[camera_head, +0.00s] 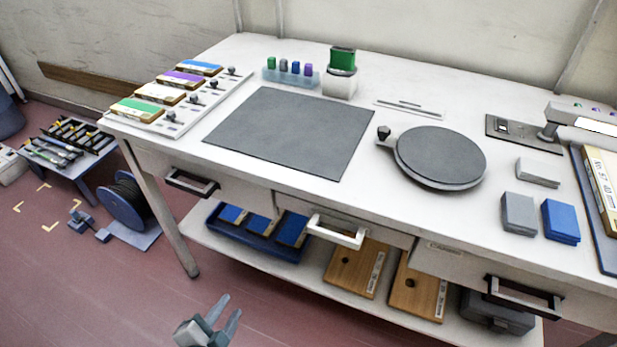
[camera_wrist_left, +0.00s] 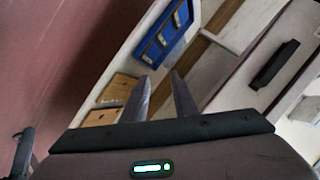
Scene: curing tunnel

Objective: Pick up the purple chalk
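A small purple piece (camera_head: 308,69), which looks like the purple chalk, stands upright at the right end of a row in a pale blue holder (camera_head: 290,80) at the back of the bench. Green, grey and blue pieces stand beside it. My left gripper (camera_head: 228,307) is low in front of the bench, far from the holder. Its two fingers are apart with nothing between them, as the left wrist view (camera_wrist_left: 160,88) also shows. The wrist view does not show the chalk.
The white bench (camera_head: 330,200) carries a dark mat (camera_head: 290,130), a round grey turntable (camera_head: 440,157), a green block on a white stand (camera_head: 342,62) and a rack of coloured boxes (camera_head: 172,130). Drawer handles (camera_head: 337,232) stick out in front. A lower shelf holds a blue tray (camera_head: 257,247).

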